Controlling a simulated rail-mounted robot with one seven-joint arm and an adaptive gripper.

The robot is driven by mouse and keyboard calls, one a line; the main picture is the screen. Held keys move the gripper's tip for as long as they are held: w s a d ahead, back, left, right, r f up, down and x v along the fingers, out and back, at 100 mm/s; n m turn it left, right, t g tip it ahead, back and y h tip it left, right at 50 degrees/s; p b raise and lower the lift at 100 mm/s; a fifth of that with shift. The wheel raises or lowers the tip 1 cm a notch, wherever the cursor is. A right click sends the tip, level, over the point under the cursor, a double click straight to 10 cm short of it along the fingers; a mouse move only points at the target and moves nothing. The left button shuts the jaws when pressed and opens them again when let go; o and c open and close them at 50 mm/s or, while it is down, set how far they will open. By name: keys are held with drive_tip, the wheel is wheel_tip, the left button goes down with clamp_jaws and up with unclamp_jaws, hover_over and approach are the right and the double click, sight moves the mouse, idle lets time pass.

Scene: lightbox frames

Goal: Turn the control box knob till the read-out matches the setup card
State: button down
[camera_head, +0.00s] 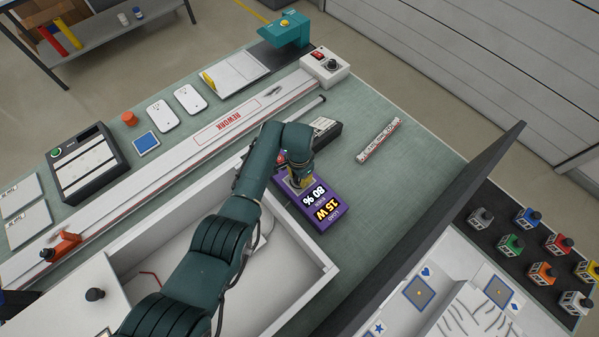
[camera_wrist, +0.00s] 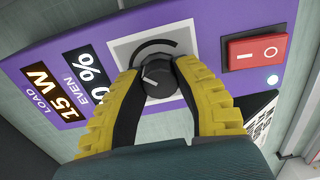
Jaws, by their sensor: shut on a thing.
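The purple control box (camera_head: 318,208) lies on the green bench mat in the head view. Its read-out shows 15 W under LOAD and 80 %; in the wrist view the first digit of the percentage (camera_wrist: 88,77) is partly hidden by a finger. The dark round knob (camera_wrist: 158,78) with a pale pointer line sits on a light square plate with a curved mark. My gripper (camera_wrist: 160,74) is shut on the knob, a yellow ribbed finger on each side. In the head view my gripper (camera_head: 298,178) hides the knob. I cannot identify the setup card in either view.
A red rocker switch (camera_wrist: 256,50) and a lit lamp (camera_wrist: 272,79) sit beside the knob. A black box with a white label (camera_head: 324,127) stands just behind the control box. A white open bin (camera_head: 322,284) and a dark upright panel (camera_head: 440,225) flank it.

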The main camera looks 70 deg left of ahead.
drive_tip(key=c, duration=0.7)
unclamp_jaws()
drive_tip(key=shift+s, duration=0.1)
wheel_tip(320, 180, up, 12)
